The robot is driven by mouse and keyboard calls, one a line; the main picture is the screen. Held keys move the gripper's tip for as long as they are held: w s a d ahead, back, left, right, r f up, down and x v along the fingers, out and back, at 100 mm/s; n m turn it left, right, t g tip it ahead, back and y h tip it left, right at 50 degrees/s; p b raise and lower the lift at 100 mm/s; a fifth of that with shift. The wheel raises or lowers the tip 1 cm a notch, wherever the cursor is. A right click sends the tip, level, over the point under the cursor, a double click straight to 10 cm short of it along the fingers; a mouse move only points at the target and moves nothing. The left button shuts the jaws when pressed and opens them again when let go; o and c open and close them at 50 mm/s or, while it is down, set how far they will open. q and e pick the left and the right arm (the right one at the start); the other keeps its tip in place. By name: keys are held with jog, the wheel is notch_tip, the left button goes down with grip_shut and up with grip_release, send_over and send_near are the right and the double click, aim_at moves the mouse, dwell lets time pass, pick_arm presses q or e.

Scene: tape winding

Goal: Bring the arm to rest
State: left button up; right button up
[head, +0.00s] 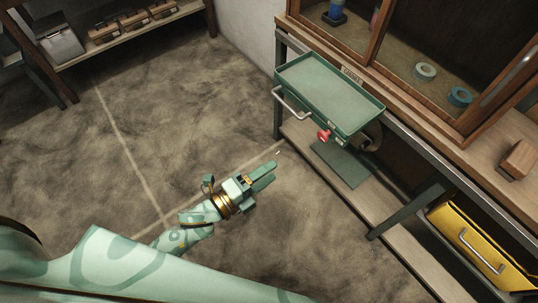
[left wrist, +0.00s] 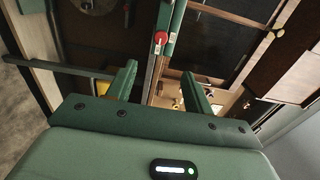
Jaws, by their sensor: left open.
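My left gripper (head: 268,169) is in the middle of the head view, over the open floor. It is open, with nothing between its fingers. Its fingers point toward the green tray-topped unit (head: 330,82), and a gap separates them from it. In the left wrist view the two green fingers of the left gripper (left wrist: 160,85) stand apart. A red knob (head: 324,135) is on the front of the green unit, and a red knob also shows beyond the fingers in the left wrist view (left wrist: 160,38). My right gripper is in neither view.
A wooden workbench (head: 480,142) with a glass-fronted cabinet runs along the right. Tape rolls (head: 425,71) lie in the cabinet. A yellow drawer (head: 470,242) is below the bench. A shelf with boxes (head: 132,24) stands at the upper left. The floor (head: 110,130) between is clear.

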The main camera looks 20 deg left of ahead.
pick_arm(q)
jog(key=s+a+f+n+g+y, duration=0.25)
jog(key=a+f+n, duration=0.2)
jog(key=f, duration=0.35)
jog(key=s+a+f+n+g+y, duration=0.1)
jog(key=s+a+f+n+y, duration=0.2)
jog(key=f+n, duration=0.4)
jog(key=s+a+f+n+g+y+p, duration=0.25)
jog(key=s+a+f+n+g, duration=0.2)
jog(key=s+f, duration=0.55)
jog(key=s+a+f+n+g+y+p, duration=0.1)
jog(key=s+f+n+g, duration=0.2)
jog(key=s, duration=1)
jog(key=s+a+f+n+g+y+p, duration=0.1)
jog(key=s+a+f+n+g, duration=0.1)
jog(key=s, duration=1.1)
jog(key=shift+f+n+g+y, duration=0.3)
jog(key=shift+f+n+g, duration=0.1)
jog(key=shift+f+g, duration=0.35)
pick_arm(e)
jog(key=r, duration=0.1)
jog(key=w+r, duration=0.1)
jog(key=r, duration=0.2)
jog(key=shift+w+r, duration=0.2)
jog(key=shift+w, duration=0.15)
